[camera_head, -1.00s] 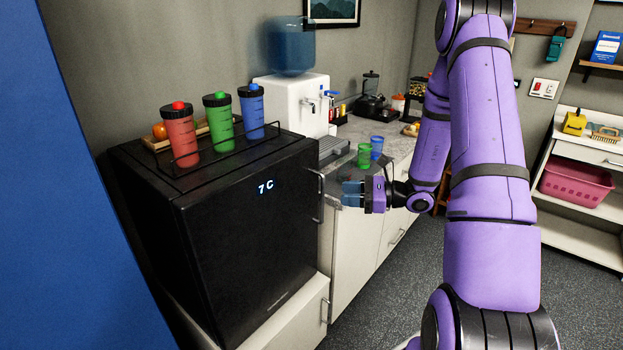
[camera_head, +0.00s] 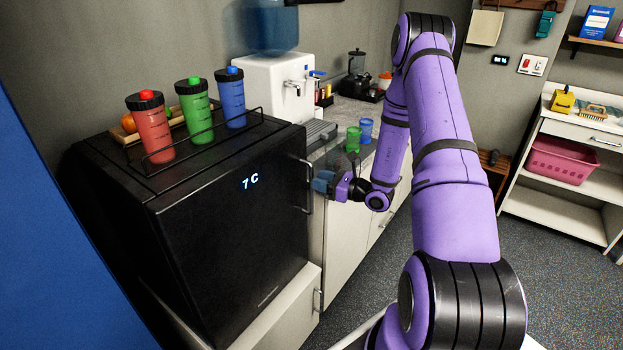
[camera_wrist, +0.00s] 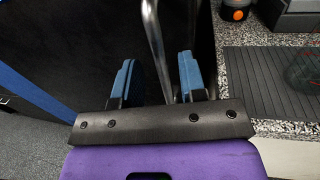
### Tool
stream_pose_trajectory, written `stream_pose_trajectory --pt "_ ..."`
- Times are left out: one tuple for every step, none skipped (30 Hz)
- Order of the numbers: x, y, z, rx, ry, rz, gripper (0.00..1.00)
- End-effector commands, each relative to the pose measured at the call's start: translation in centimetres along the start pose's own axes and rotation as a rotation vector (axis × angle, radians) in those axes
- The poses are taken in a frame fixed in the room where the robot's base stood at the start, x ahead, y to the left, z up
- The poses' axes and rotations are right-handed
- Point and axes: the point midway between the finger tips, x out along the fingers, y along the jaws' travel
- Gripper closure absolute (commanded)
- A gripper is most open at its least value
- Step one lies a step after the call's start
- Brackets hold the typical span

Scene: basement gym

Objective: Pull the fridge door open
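The black fridge (camera_head: 245,235) stands at the left of the head view with its door shut and "7 C" lit on its front. Its upright metal handle (camera_head: 307,188) is at the door's right edge. My gripper (camera_head: 322,183) is at the handle's height, right beside it. In the wrist view my gripper (camera_wrist: 157,62) is open, its two blue fingers apart. The handle (camera_wrist: 153,35) runs between the fingers there, with gaps visible on both sides. Whether any finger touches it is unclear.
Red, green and blue bottles (camera_head: 194,110) stand on the fridge top behind a wire rail. A white water dispenser (camera_head: 275,85), green cup (camera_head: 353,138) and blue cup (camera_head: 366,129) are on the counter to the right. Grey floor (camera_head: 545,270) is open at right.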

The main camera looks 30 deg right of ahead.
Motion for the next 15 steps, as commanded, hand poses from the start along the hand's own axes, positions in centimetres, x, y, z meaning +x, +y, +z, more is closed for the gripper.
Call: stream_pose_trajectory --pt "0.8 0.1 0.0 -0.001 0.000 0.003 0.62" --pt "1.3 0.1 0.0 -0.001 0.000 0.002 0.62" --pt "1.8 0.1 0.0 -0.001 0.000 0.003 0.62" --pt "2.1 0.1 0.0 -0.001 0.000 0.003 0.62" --pt "2.4 0.1 0.0 -0.001 0.000 0.002 0.62" --pt "2.7 0.0 0.0 -0.001 0.000 0.001 0.62" --pt "2.9 0.0 0.0 -0.001 0.000 0.001 0.62" --pt "3.1 0.0 0.0 -0.001 0.000 0.001 0.62" --pt "3.3 0.0 0.0 -0.001 0.000 0.001 0.62" --pt "3.4 0.0 0.0 -0.001 0.000 0.001 0.62" --pt "3.5 0.0 0.0 -0.001 0.000 0.001 0.62" --pt "3.5 0.0 0.0 -0.001 0.000 0.001 0.62" --pt "3.5 0.0 0.0 -0.001 0.000 0.001 0.62" --pt "3.5 0.0 0.0 -0.001 0.000 0.001 0.62" --pt "3.5 0.0 0.0 -0.001 0.000 0.001 0.62"
